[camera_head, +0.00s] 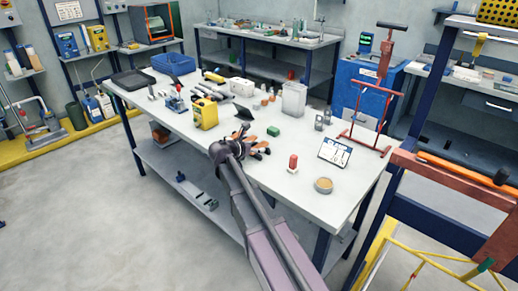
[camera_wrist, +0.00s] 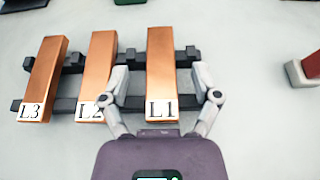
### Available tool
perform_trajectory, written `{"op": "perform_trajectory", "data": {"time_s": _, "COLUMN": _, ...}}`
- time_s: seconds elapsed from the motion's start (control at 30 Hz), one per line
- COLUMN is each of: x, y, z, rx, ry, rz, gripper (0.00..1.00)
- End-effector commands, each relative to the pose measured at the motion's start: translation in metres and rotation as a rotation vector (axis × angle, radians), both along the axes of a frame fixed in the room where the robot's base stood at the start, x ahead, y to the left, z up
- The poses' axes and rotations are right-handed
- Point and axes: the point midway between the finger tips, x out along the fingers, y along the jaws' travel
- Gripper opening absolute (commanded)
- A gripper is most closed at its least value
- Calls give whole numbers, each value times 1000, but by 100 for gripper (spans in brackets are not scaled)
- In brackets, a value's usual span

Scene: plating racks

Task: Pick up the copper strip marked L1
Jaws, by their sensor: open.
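In the wrist view the copper strip marked L1 (camera_wrist: 161,65) lies across a dark rack (camera_wrist: 62,105), its label end facing me. The strip marked L2 (camera_wrist: 97,68) is to its left, and the strip marked L3 (camera_wrist: 44,75) is farther left. My gripper (camera_wrist: 160,82) is open, with one finger on each side of L1. The left finger lies between L1 and L2 and partly covers the L2 label.
The tabletop right of the rack is mostly clear near the gripper.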

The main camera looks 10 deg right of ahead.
Motion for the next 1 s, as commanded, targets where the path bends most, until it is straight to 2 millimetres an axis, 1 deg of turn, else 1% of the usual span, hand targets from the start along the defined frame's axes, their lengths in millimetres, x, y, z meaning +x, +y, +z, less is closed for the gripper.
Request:
{"op": "perform_trajectory", "data": {"time_s": 0.23, "x": 0, "y": 0, "z": 0, "rx": 0, "ry": 0, "rz": 0, "gripper": 80}}
{"op": "perform_trajectory", "data": {"time_s": 0.27, "x": 0, "y": 0, "z": 0, "rx": 0, "ry": 0, "rz": 0, "gripper": 71}}
{"op": "perform_trajectory", "data": {"time_s": 0.3, "x": 0, "y": 0, "z": 0, "rx": 0, "ry": 0, "rz": 0, "gripper": 59}}
{"op": "perform_trajectory", "data": {"time_s": 0.37, "x": 0, "y": 0, "z": 0, "rx": 0, "ry": 0, "rz": 0, "gripper": 41}}
{"op": "perform_trajectory", "data": {"time_s": 0.4, "x": 0, "y": 0, "z": 0, "rx": 0, "ry": 0, "rz": 0, "gripper": 30}}
{"op": "perform_trajectory", "data": {"time_s": 0.47, "x": 0, "y": 0, "z": 0, "rx": 0, "ry": 0, "rz": 0, "gripper": 12}}
{"op": "perform_trajectory", "data": {"time_s": 0.5, "x": 0, "y": 0, "z": 0, "rx": 0, "ry": 0, "rz": 0, "gripper": 0}}
{"op": "perform_trajectory", "data": {"time_s": 1.0, "x": 0, "y": 0, "z": 4, "rx": -1, "ry": -1, "rz": 0, "gripper": 0}}
